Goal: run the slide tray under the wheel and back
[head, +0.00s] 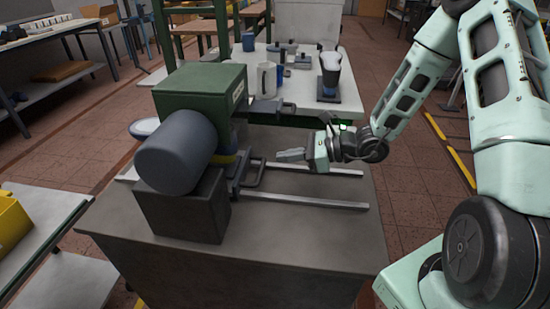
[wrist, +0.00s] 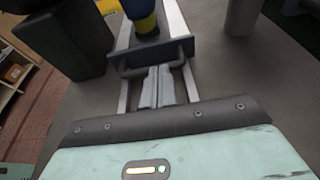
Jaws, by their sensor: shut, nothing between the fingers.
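The slide tray (head: 237,187) is a dark plate on two pale rails (head: 303,198), with a dark U-shaped handle (head: 262,184) on its right side. In the wrist view the tray (wrist: 150,57) lies straight ahead, its handle close to the fingertips. A blue and yellow piece (wrist: 145,25) stands on the tray and partly shows under the green machine housing (head: 203,88). My gripper (head: 280,155) is shut and empty, near the handle; its closed fingers (wrist: 157,72) point at the tray. Whether they touch the handle I cannot tell. I cannot make out the wheel clearly.
A grey motor (head: 178,152) on a dark block (head: 185,207) stands at the left of the rails. Behind is a pale table (head: 310,97) with a white jug (head: 265,80) and a dark shoe-like piece on a stand (head: 329,77).

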